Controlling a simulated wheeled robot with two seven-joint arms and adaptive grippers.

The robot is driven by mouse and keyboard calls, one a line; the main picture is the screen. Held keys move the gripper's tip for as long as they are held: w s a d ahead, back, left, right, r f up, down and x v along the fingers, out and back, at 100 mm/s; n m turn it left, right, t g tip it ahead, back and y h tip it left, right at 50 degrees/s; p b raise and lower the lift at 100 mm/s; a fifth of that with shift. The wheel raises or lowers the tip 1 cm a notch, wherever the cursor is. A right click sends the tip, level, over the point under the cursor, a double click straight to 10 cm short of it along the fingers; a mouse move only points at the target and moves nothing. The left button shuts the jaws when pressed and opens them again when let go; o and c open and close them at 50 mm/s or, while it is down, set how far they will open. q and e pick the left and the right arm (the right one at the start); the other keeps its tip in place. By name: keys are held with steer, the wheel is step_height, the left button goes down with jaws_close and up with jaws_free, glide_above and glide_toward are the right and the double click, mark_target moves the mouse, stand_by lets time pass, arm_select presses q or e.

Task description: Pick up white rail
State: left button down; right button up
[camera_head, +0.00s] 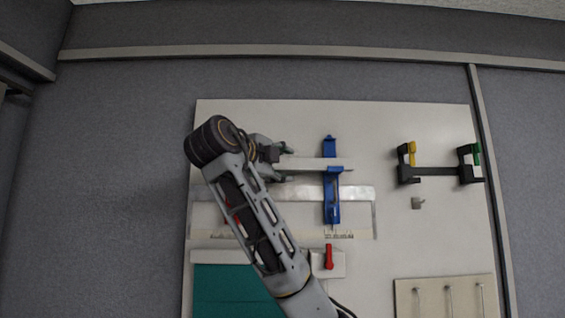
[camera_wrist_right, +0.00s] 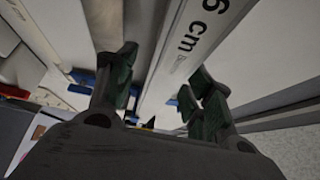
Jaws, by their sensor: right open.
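A white rail (camera_head: 322,164) lies horizontally across the pale wall board in the head view, crossing the upper part of a blue holder (camera_head: 332,205). My right gripper (camera_head: 281,162) is at the rail's left part, jaws open. In the right wrist view a pale rail marked "6 cm" (camera_wrist_right: 195,42) runs between the open dark green fingers of my right gripper (camera_wrist_right: 162,68). The fingers do not appear closed on it. Whether they touch it cannot be told. My left gripper is not in view.
Below is a wider white strip (camera_head: 300,192) on the board (camera_head: 400,125). A black bracket with yellow and green clips (camera_head: 430,172) is at right. A red-handled piece (camera_head: 328,257), a teal panel (camera_head: 235,290) and a wooden plate (camera_head: 445,285) are lower down.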

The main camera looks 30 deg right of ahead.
steer(key=shift+w+d, duration=0.25)
steer(key=shift+d, duration=0.3)
jaws_close()
